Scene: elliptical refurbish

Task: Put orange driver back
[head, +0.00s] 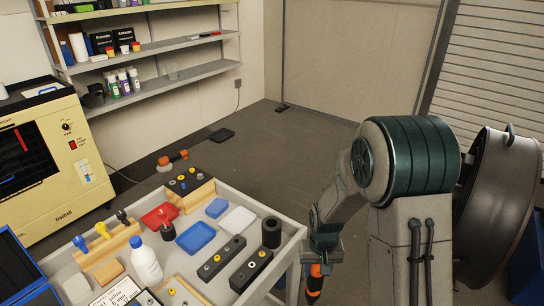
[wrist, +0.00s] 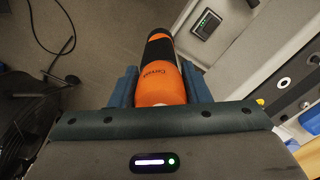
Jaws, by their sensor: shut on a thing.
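The orange driver (wrist: 160,84), with an orange and black handle, is held between the two blue-grey fingers of my gripper (wrist: 160,90) in the wrist view. My gripper (head: 316,262) also shows in the head view, low beside the right side of the cart, with the orange and black driver (head: 315,278) hanging below it. A wooden rack (head: 108,243) on the cart's left holds drivers with yellow, blue and dark handles.
The grey cart (head: 285,228) carries a white bottle (head: 146,260), a blue tray (head: 195,237), a red tray (head: 160,216), dark blocks with holes (head: 250,270) and a black cylinder (head: 271,232). A large dark round machine (head: 500,190) stands at right. The floor behind the cart is mostly clear.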

